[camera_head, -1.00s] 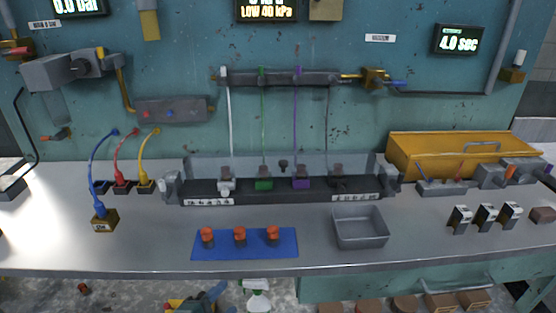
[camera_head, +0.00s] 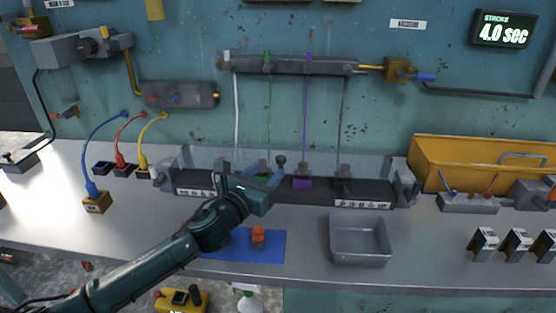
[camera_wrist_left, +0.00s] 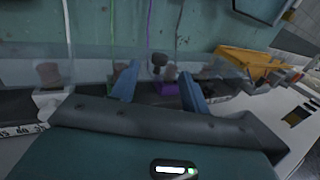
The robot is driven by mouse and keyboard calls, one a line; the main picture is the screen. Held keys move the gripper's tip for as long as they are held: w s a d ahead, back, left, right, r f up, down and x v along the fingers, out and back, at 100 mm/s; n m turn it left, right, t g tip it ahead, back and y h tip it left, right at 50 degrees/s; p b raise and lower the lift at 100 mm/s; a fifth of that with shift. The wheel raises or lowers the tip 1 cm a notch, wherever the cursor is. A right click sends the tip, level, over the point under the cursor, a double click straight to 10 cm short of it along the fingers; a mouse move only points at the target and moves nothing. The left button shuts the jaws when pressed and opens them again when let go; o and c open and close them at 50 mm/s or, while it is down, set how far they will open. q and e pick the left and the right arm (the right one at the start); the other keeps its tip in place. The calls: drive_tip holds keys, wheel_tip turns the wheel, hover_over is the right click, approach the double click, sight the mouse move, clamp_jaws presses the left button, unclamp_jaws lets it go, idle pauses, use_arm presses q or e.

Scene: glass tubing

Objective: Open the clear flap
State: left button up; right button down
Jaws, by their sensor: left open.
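The clear flap (camera_head: 350,163) is a long see-through panel standing upright along the dark tubing fixture (camera_head: 270,190). A dark round knob (camera_head: 281,160) shows at its middle; the knob also shows in the left wrist view (camera_wrist_left: 159,60). My left gripper (camera_head: 267,175) is at the fixture, just left of and below the knob. In the left wrist view its two blue fingers (camera_wrist_left: 158,85) are apart, with the knob beyond and between them and nothing held. Whether the fingers touch the flap, I cannot tell. My right gripper is not in view.
A purple block (camera_head: 302,183) sits in the fixture right of my gripper. A blue mat (camera_head: 275,250) with an orange-topped piece lies under my left arm. A grey bin (camera_head: 358,240) stands to its right. Thin coloured tubes hang from the wall bar (camera_head: 290,64) behind the flap.

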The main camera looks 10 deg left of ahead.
sight(278, 160)
use_arm(q)
drive_tip(key=x, duration=0.6)
drive_tip(key=shift+d, duration=0.1)
drive_tip(key=shift+c, duration=0.6)
clamp_jaws()
